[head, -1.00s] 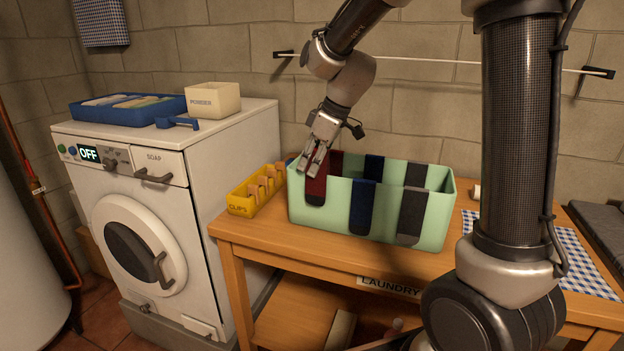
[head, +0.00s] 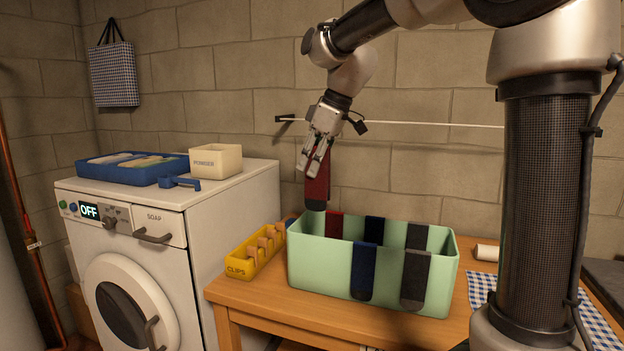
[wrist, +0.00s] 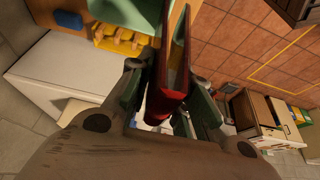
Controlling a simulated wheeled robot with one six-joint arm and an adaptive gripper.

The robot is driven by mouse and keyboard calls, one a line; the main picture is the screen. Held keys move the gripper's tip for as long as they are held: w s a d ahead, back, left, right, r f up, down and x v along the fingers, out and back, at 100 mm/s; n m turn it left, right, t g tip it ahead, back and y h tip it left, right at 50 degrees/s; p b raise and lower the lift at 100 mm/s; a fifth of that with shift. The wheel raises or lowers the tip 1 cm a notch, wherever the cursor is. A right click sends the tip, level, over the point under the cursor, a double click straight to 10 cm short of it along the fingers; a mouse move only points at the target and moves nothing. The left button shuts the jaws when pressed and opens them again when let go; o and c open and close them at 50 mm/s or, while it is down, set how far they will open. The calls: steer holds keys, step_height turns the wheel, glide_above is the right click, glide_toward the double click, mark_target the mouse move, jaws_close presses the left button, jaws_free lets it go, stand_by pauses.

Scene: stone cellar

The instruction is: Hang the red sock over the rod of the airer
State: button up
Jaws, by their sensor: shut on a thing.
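The red sock (head: 317,187) with a dark toe hangs from my gripper (head: 318,160), which is shut on it above the left end of the green bin. In the wrist view the red sock (wrist: 171,85) hangs folded between the fingers of my gripper (wrist: 172,95). The airer's rod (head: 430,124) is a thin pale bar along the wall, level with the gripper and to its right, with a black bracket (head: 285,118) at its left end. My arm hides its right part.
The green bin (head: 320,262) stands on the wooden table (head: 270,305) with a blue sock (head: 364,270) and a grey sock (head: 415,280) over its front wall. Another red piece (head: 334,226) shows inside its back. A yellow clips box (head: 240,268) stands left of it, beside the washing machine (head: 150,220).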

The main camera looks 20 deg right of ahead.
step_height(320, 180, up, 13)
steer(key=shift+f, duration=0.1)
stand_by(0.5)
